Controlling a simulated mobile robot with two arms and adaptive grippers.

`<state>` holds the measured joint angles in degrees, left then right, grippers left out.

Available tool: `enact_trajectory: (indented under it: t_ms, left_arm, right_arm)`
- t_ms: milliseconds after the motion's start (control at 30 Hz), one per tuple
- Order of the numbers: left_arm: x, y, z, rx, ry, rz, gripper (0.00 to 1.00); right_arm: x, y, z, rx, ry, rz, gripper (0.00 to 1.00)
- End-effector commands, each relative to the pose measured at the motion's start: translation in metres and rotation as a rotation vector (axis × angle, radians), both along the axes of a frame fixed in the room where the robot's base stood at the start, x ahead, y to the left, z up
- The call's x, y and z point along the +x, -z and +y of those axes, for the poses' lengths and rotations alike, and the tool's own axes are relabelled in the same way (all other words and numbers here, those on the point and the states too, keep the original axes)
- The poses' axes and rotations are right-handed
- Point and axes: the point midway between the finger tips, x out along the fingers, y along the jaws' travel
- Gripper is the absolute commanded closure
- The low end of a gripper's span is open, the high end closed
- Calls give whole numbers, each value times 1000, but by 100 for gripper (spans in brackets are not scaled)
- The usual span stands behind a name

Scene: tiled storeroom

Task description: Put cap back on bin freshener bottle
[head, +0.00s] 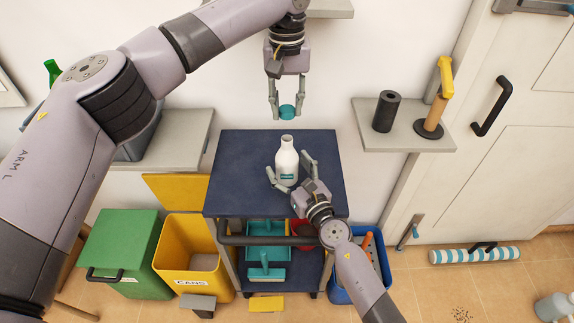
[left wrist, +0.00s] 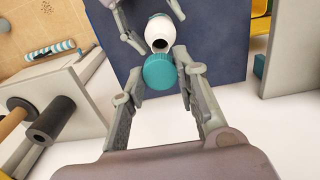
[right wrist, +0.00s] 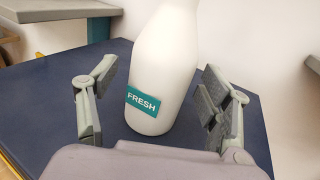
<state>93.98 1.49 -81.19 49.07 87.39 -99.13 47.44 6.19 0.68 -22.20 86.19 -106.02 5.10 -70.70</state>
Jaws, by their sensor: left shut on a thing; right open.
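The white bottle (head: 287,160) with a teal FRESH label stands upright and uncapped on the dark blue cart top (head: 235,150). Its open mouth shows in the left wrist view (left wrist: 160,44). The teal cap (head: 287,112) is held between the fingertips of my left gripper (head: 286,108), above and a little behind the bottle; the cap also shows in the left wrist view (left wrist: 160,71). My right gripper (head: 291,171) is open, with its fingers on either side of the bottle. In the right wrist view, gaps show between the bottle (right wrist: 165,65) and both fingers.
A grey shelf (head: 415,135) at right holds a black roll (head: 385,111) and a yellow-handled tool (head: 440,95). Green (head: 120,240), yellow (head: 190,260) and blue (head: 360,275) bins stand around the cart. The cart top around the bottle is clear.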

Motion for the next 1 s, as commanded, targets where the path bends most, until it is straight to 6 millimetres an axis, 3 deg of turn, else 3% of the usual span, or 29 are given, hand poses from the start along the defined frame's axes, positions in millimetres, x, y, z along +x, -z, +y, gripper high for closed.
enact_trajectory:
  t_ms: [467,1000]
  left_arm:
    - [0,0,0,0,0,0,80]
    - [0,0,0,0,0,0,80]
  right_arm:
    - [11,0,5,0,1,1,28]
    - [10,0,5,0,1,1,63]
